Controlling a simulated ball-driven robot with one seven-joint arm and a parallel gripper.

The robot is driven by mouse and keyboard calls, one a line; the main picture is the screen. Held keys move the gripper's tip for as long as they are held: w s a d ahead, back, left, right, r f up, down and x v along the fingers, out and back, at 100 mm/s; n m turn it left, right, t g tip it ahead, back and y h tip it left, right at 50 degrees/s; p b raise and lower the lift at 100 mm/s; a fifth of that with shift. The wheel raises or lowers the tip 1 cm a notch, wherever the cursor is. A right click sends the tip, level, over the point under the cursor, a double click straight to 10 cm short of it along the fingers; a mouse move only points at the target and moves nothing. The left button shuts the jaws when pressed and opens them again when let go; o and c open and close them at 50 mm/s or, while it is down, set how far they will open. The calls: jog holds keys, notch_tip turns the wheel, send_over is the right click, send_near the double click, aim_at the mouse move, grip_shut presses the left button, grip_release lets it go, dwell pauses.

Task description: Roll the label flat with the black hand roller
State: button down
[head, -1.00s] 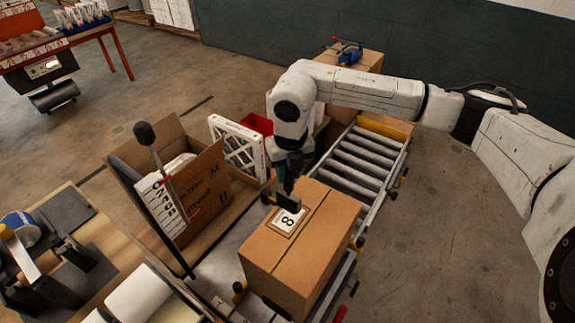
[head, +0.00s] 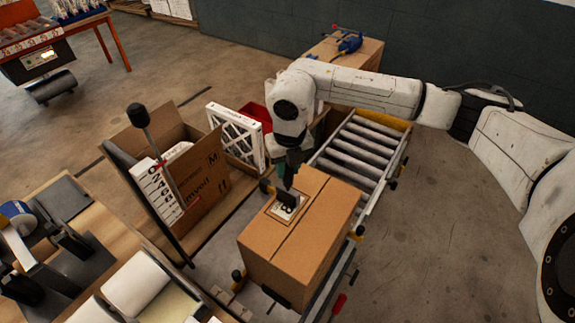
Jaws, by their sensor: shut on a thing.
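A closed brown carton (head: 303,240) stands on the near end of the conveyor. On its top, toward the left side, lies a label (head: 285,213) with a dark figure in a tan border. My gripper (head: 284,180) points down above the carton and is shut on the black hand roller (head: 291,198). The roller is over the label and hides its upper part. I cannot tell whether it presses on the label. The fingertips are small and dark here.
The roller conveyor (head: 362,152) runs back behind the carton. An open carton (head: 205,185) with boxed filters stands left, beside a white-framed filter (head: 237,135). A bench with a tape dispenser (head: 45,255) is at the near left. A blue tool (head: 349,43) lies on a box behind.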

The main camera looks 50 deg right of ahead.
jog(key=shift+f+b, duration=0.6)
jog(key=shift+d, duration=0.15)
jog(key=shift+d+f+b, duration=0.15)
jog(key=shift+d+b, duration=0.2)
jog(key=shift+b, duration=0.55)
dwell(0.5)
jog(key=a, duration=0.5)
jog(key=shift+r, duration=0.25)
dwell(0.3)
